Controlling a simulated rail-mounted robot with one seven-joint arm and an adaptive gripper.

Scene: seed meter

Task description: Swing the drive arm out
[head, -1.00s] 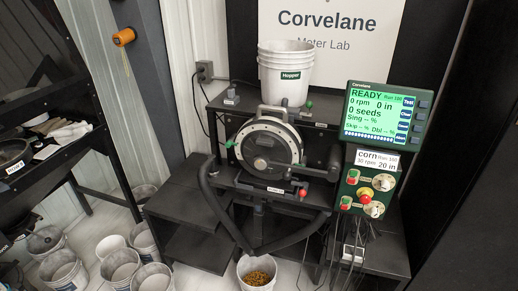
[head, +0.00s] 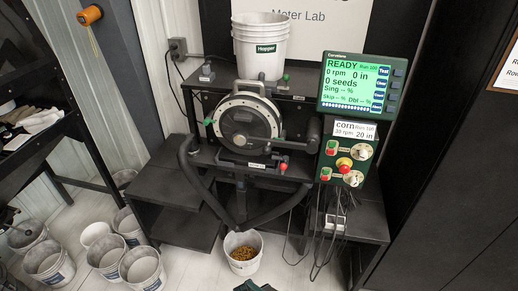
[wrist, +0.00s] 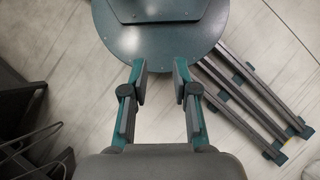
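The seed meter (head: 246,112), a grey disc housing with a pale rim, stands upright on the black stand in the head view. A dark bar that appears to be the drive arm (head: 290,142) lies across its front, from the hub to a dark cylinder (head: 314,132) on the right. A red knob (head: 283,168) sits below it. My gripper (wrist: 159,82) shows in the wrist view, fingers apart with nothing between them, above the floor. It is away from the meter, which the wrist view does not show.
A control box with a lit screen (head: 358,84) reading READY stands right of the meter. A white hopper bucket (head: 258,50) is above. A black curved tube (head: 195,185) loops in front, over a bucket of seed (head: 243,258). Several buckets stand on the floor at left.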

